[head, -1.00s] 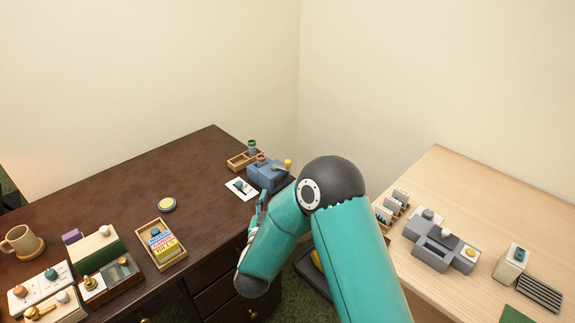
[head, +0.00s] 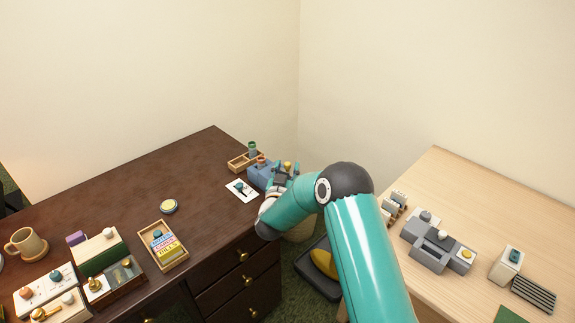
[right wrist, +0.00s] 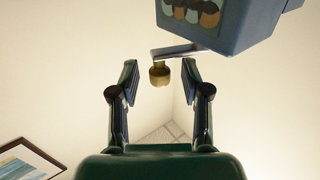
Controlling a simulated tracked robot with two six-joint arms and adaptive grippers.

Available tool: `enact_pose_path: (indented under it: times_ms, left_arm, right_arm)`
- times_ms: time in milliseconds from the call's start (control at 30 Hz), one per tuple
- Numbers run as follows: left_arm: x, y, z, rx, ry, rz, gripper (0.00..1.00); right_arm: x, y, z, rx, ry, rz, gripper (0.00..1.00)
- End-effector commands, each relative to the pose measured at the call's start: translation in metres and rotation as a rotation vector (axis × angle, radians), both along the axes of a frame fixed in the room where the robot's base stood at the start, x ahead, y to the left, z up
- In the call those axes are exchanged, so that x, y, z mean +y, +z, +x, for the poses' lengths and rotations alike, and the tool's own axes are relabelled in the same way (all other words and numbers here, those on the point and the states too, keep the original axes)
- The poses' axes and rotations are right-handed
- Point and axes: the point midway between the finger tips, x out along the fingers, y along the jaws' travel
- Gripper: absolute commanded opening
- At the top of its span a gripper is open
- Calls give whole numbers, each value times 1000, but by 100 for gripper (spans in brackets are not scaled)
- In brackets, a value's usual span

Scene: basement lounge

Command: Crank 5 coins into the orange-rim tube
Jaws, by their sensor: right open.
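The blue coin machine (head: 258,174) stands at the far right corner of the dark desk. A small tube with an orange rim (head: 261,160) shows at its top. My right gripper (head: 285,170) is at the machine's right side. In the right wrist view my right gripper (right wrist: 160,68) is open, with the brass crank knob (right wrist: 160,77) between its fingers and a gap on each side. A grey crank arm (right wrist: 180,51) joins the knob to the blue machine (right wrist: 235,25). Round orange, cream and dark shapes show in its window. My left gripper is out of view.
A wooden tray (head: 233,165) with a green-topped tube (head: 252,148) stands behind the machine. A white card (head: 233,194) lies in front. A pale desk (head: 480,190) with grey devices is at right.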

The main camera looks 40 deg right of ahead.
Motion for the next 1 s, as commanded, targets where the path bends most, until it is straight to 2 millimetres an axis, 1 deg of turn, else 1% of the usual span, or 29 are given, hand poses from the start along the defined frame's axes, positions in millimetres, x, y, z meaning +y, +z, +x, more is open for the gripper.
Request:
enact_pose_path:
  times_ms: [33, 167, 467, 500, 733, 767, 1000]
  left_arm:
    - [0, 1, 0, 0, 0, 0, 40]
    - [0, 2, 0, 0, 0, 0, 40]
    - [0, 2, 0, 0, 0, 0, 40]
    - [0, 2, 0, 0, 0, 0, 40]
    - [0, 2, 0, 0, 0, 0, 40]
    - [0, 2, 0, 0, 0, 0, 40]
    - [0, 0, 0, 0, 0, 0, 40]
  right_arm:
    - [-4, 0, 3, 0, -2, 0, 47]
    - [-10, 0, 7, -1, -1, -1, 47]
    - [-11, 0, 8, 1, 0, -1, 47]
    - [-11, 0, 8, 1, 0, -1, 40]
    - [-10, 0, 8, 0, 0, 0, 2]
    - [-10, 0, 8, 0, 0, 0, 0]
    - [-11, -1, 9, -1, 7, -1, 0]
